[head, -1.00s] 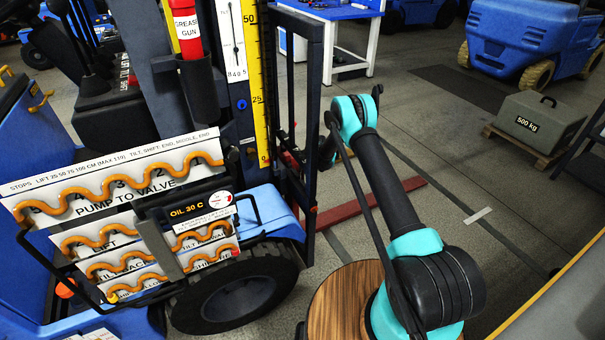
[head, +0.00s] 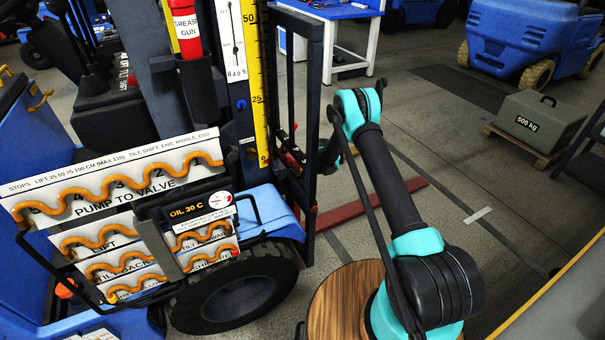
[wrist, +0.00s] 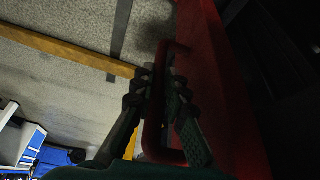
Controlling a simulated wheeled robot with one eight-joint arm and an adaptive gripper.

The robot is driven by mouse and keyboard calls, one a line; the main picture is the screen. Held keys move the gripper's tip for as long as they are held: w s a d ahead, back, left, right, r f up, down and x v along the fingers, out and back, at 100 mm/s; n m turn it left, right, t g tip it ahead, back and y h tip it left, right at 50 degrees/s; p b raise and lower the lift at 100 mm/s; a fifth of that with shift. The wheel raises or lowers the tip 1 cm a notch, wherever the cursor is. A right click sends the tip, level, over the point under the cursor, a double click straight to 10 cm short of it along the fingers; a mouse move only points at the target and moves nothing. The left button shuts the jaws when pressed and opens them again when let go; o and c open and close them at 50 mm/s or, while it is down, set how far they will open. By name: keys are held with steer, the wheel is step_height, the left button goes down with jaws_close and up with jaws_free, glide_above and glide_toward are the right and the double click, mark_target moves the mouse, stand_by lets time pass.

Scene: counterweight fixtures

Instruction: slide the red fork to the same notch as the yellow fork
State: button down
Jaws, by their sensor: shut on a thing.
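The red fork (head: 375,206) shows in the head view as a long dark red bar low beyond the mast. In the wrist view its red body (wrist: 218,85) runs down the right, with a red loop handle (wrist: 180,46) on its near side. My gripper (wrist: 161,84) has one finger on each side of the handle and is shut on it. In the head view my gripper is mostly hidden behind the mast. The yellow fork (wrist: 62,45) crosses the upper left of the wrist view, apart from the red fork. The notches are not clearly visible.
The black mast frame (head: 312,120) and the front wheel (head: 235,292) stand left of my arm. A wooden-topped round stand (head: 335,300) is at the bottom. A 500 kg block (head: 540,122) sits on a pallet at right. The floor between is mostly clear.

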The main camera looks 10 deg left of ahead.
steer(key=s, duration=0.1)
steer(key=s+d, duration=0.1)
steer(key=s, duration=0.1)
steer(key=s+d, duration=0.1)
steer(key=shift+s+d, duration=0.25)
steer(key=shift+s, duration=0.05)
steer(key=c, duration=1.6)
jaws_free()
steer(key=shift+a, duration=0.15)
steer(key=shift+o, duration=0.3)
steer(key=shift+w, duration=0.1)
steer(key=v, duration=1.2)
steer(key=shift+w, duration=0.1)
